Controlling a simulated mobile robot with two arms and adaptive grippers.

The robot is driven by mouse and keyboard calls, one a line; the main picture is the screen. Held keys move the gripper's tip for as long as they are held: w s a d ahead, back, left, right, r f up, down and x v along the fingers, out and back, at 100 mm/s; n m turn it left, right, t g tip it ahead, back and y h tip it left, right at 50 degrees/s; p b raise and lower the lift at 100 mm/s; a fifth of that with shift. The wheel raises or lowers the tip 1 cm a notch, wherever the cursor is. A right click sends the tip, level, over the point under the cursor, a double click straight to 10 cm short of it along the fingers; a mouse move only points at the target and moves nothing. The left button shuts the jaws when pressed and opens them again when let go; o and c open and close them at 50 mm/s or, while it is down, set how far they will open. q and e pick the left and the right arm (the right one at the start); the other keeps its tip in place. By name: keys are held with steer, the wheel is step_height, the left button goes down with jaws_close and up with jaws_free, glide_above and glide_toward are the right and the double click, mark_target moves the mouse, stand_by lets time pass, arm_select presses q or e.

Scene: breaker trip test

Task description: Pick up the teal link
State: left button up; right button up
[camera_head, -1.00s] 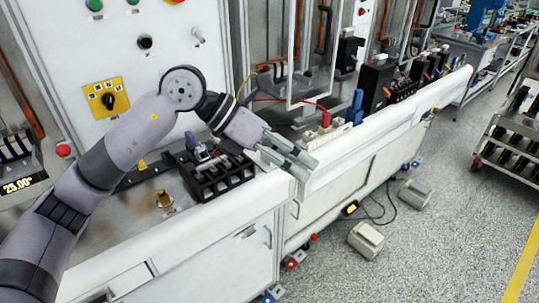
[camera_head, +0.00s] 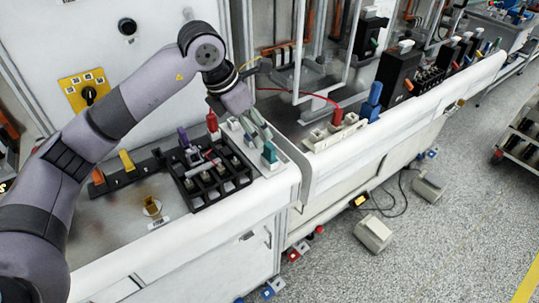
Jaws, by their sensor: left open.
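The teal link (camera_head: 269,153) is a small upright teal piece on a light base near the front right corner of the left bench top. My left gripper (camera_head: 261,136) is open and points down toward it. Its pale grey fingers are just above and behind the teal link in the picture. I cannot tell whether they touch it or stand around it. My right gripper is not in view.
A black slotted block (camera_head: 212,187) stands left of the teal link. Red (camera_head: 212,121), purple (camera_head: 183,137), yellow (camera_head: 126,160) and orange (camera_head: 97,177) pieces stand along the bench. A red cable (camera_head: 315,95) runs to the neighbouring bench.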

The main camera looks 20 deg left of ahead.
mark_target(269, 145)
arm_select(q)
steer(key=x, duration=0.2)
steer(key=p+x, duration=0.1)
steer(key=x, duration=0.1)
steer(key=shift+w+d+f, duration=0.1)
steer(key=shift+w+f, duration=0.15)
steer(key=shift+w, duration=0.1)
steer(key=shift+d+f, duration=0.15)
steer(key=x, duration=0.1)
steer(key=p+x, duration=0.1)
steer(key=x, duration=0.1)
steer(key=p+x, duration=0.1)
steer(key=shift+w+d+f, duration=0.1)
steer(key=shift+w+d, duration=0.25)
steer(key=shift+w, duration=0.1)
steer(key=shift+f, duration=0.15)
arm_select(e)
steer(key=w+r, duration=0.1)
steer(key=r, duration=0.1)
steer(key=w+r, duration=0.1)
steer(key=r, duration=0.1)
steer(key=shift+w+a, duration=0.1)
arm_select(q)
steer(key=shift+c, duration=0.5)
steer(key=c, duration=0.4)
jaws_close()
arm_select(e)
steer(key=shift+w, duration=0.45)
